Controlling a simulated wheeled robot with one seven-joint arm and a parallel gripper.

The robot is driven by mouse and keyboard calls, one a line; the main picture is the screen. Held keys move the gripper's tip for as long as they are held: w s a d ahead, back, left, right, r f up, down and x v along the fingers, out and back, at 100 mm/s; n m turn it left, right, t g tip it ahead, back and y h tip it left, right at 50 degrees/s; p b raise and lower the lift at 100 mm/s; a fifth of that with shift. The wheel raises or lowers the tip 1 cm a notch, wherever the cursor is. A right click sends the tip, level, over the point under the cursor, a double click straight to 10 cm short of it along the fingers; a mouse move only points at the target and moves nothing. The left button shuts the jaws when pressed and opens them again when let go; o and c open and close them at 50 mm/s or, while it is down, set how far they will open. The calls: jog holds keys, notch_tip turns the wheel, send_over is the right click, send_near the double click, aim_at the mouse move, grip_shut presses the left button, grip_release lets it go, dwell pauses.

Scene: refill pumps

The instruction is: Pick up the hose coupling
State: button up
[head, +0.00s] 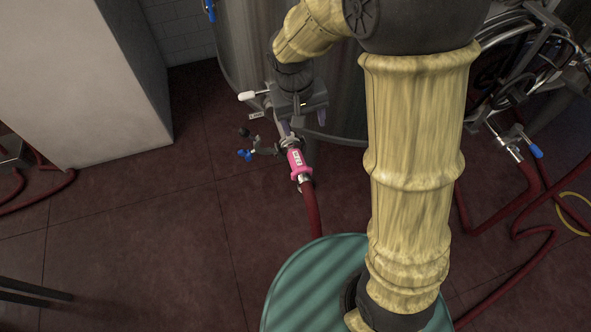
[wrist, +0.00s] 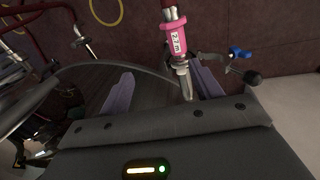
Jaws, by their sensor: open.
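The hose coupling (head: 296,163) has a pink sleeve with a white label and sits on the end of a red hose, by the front of the steel tank. In the wrist view the pink sleeve (wrist: 177,42) is at the top, beyond my fingertips, and its metal end points down toward my gripper. My gripper (head: 303,122) is open with purple fingers, just above the coupling in the head view. In the wrist view my gripper (wrist: 161,74) has the metal end between its fingers in the picture, close to the right finger. Whether they touch cannot be told.
A blue-handled valve (head: 246,155) is left of the coupling; it also shows in the wrist view (wrist: 239,52). The steel tank (head: 245,60) stands behind. A pale cabinet (head: 80,80) is at left. Red hoses (head: 520,190) and another blue-handled valve (head: 536,151) lie right.

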aim_at(294, 156)
jog(key=w+a+f+h+b, duration=0.1)
jog(key=w+a+f+b, duration=0.1)
jog(key=a+f, duration=0.2)
jog(key=shift+a+n, duration=0.3)
jog(key=shift+a, duration=0.85)
jog(key=shift+w+f, duration=0.1)
jog(key=x, duration=0.6)
jog(key=b+x, duration=0.1)
jog(key=x, duration=0.5)
jog(key=shift+d, duration=0.25)
jog(key=shift+f, duration=0.1)
jog(key=x, duration=0.5)
jog(key=shift+d+f, duration=0.1)
jog(key=shift+d, duration=0.1)
